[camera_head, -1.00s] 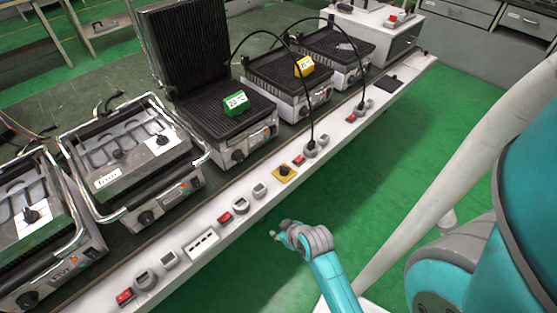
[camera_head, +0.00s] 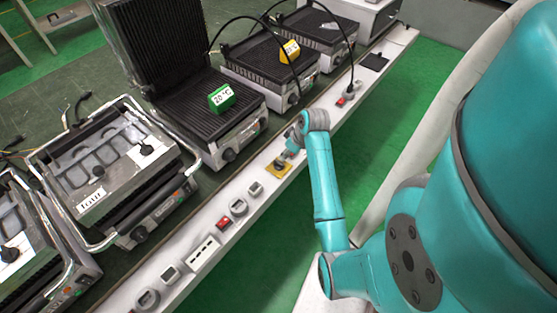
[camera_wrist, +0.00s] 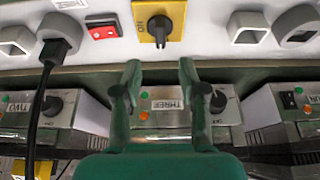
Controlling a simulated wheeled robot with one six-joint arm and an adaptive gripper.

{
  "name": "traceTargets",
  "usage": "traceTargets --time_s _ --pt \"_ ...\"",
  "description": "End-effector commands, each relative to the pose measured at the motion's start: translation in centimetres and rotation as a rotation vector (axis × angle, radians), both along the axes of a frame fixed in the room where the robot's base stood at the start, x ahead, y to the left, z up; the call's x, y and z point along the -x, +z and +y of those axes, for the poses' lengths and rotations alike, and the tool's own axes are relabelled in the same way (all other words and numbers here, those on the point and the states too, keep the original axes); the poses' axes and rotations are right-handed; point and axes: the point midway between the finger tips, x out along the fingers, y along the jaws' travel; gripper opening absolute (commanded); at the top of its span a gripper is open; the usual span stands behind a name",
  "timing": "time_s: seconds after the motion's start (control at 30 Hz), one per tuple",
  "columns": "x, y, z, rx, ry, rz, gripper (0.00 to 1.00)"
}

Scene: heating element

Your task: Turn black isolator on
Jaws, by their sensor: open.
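The black isolator (camera_wrist: 160,30) is a dark rotary knob on a yellow square plate (camera_wrist: 178,14), at the top middle of the wrist view. Its handle looks upright in that view. In the head view the yellow plate (camera_head: 270,171) shows on the white panel, with the knob partly covered by my gripper. My gripper (camera_wrist: 160,72) is open and empty. Its two fingers stand apart, below the knob in the wrist view and lined up with it left to right. I see no contact with the knob. In the head view my gripper (camera_head: 289,150) is close by the yellow plate.
A red switch (camera_wrist: 102,30) and a plugged socket (camera_wrist: 55,50) with a black cable sit left of the isolator. A grey empty socket (camera_wrist: 247,27) sits right. Grills, one with a green 20 °C tag (camera_head: 221,98), stand behind the white panel (camera_head: 190,270).

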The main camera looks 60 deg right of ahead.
Motion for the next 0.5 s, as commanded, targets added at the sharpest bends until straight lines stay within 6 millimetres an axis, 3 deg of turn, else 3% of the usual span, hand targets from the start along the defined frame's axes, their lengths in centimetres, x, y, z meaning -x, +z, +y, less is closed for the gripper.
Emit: traceTargets --time_s 0.3,0.5 --pt "-2.1 -5.2 -0.4 0.0 0.001 0.001 0.42" --pt "-3.1 -7.5 -0.7 0.001 0.001 0.0 0.42"
